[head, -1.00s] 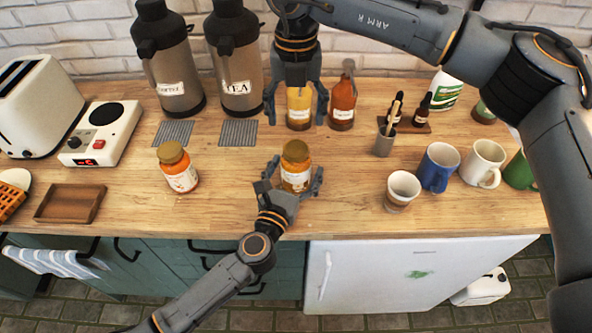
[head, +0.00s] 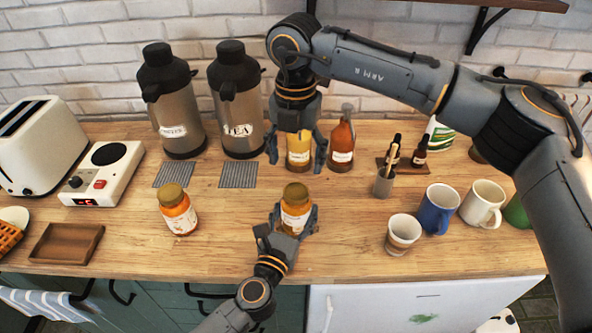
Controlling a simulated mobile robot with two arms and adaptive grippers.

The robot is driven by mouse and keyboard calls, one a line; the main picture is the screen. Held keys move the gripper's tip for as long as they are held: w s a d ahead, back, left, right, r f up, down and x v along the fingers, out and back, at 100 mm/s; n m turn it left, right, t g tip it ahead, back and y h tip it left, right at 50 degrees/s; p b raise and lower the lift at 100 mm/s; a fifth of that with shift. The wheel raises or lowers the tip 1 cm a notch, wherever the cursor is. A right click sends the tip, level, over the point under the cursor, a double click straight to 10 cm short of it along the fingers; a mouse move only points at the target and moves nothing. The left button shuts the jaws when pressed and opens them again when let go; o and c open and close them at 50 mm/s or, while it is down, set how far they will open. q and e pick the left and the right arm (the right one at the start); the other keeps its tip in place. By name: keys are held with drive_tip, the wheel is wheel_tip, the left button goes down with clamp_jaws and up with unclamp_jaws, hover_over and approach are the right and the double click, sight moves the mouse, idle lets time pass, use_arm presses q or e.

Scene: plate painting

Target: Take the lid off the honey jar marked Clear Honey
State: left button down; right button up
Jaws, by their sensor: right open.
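A honey jar (head: 294,214) with a gold lid (head: 296,192) stands upright near the middle of the counter; its lid is on and its label is too small to read. My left gripper (head: 296,214) comes from the front, with its fingers against both sides of this jar, below the lid. A second jar (head: 179,214), more orange with a gold lid, stands to the left, its label also unreadable. My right gripper (head: 296,158) is open and empty, pointing down behind and above the held jar. In the picture its fingers flank a yellow bottle (head: 299,152).
A brown bottle (head: 342,146) stands beside the yellow one. Two flasks (head: 175,110) are at the back left, with a toaster (head: 38,145) and hot plate (head: 104,170) further left. Cups and mugs (head: 438,207) stand at right. The counter between the two jars is clear.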

sight(296, 191)
drive_tip(key=m, duration=0.6)
drive_tip(key=shift+m, duration=0.3)
drive_tip(key=m, duration=0.3)
drive_tip(key=shift+m, duration=0.4)
use_arm(q)
drive_tip(key=shift+f, duration=0.1)
use_arm(e)
drive_tip(key=m, duration=0.4)
drive_tip(key=shift+f, duration=4.05)
